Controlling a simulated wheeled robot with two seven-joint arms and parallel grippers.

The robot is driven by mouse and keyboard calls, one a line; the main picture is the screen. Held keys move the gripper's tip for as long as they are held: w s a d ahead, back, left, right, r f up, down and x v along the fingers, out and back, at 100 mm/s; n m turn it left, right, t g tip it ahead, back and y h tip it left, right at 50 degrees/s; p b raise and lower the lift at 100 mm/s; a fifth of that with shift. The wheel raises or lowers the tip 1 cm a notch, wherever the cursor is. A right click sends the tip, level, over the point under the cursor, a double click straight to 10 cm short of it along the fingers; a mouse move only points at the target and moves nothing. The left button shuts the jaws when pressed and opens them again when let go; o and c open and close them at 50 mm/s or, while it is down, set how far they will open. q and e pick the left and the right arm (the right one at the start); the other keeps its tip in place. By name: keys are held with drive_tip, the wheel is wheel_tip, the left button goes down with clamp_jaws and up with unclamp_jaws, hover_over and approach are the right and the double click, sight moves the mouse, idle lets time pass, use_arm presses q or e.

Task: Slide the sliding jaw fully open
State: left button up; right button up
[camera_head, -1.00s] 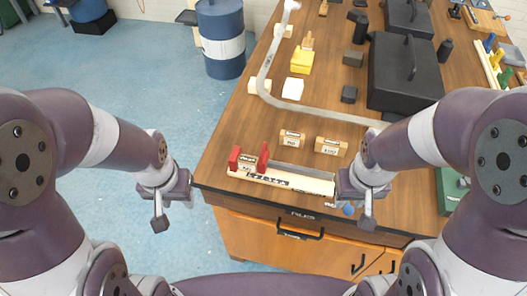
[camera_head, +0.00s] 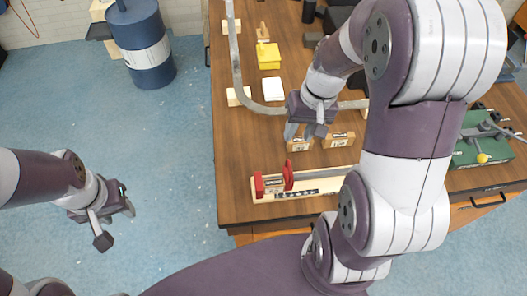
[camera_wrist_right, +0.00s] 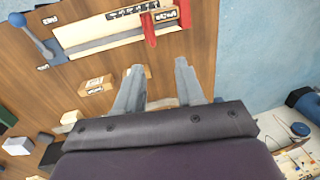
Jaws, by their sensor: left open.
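A pale wooden vise base (camera_head: 312,188) lies along the table's front edge. At its left end stands a red end jaw (camera_head: 259,185). Close to its right stands the red sliding jaw (camera_head: 288,175), also in the wrist view (camera_wrist_right: 148,30), with a small labelled block between them. A long slot runs on from the sliding jaw, toward a lever with a blue knob (camera_wrist_right: 17,19). My right gripper (camera_head: 304,131) is over the table behind the vise, its fingers apart and empty in the wrist view (camera_wrist_right: 160,72). My left gripper (camera_head: 116,222) is open over the floor, left of the table.
Two small labelled wooden blocks (camera_head: 338,140) stand behind the vise, near my right gripper. A grey curved rail (camera_head: 238,70) crosses the table. A yellow block (camera_head: 268,56) and a white block (camera_head: 272,89) lie farther back. A green device (camera_head: 478,148) is at the right.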

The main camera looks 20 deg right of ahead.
approach(290, 167)
drive_tip(key=s, duration=0.1)
drive_tip(key=f, duration=0.2)
drive_tip(key=w+a+f, duration=0.1)
drive_tip(key=f, duration=0.4)
drive_tip(key=shift+w+a, duration=0.3)
drive_tip(key=shift+a, duration=0.1)
drive_tip(key=shift+s+d+f, duration=0.1)
drive_tip(key=shift+s+f, duration=0.05)
drive_tip(key=shift+f, duration=0.1)
drive_tip(key=shift+s+d, duration=0.2)
drive_tip(key=shift+d, duration=0.05)
drive_tip(key=shift+w+a, duration=0.2)
clamp_jaws()
use_arm(q)
drive_tip(key=shift+s+d, duration=0.6)
drive_tip(key=shift+d, duration=0.2)
use_arm(e)
drive_tip(key=shift+d+f, duration=0.1)
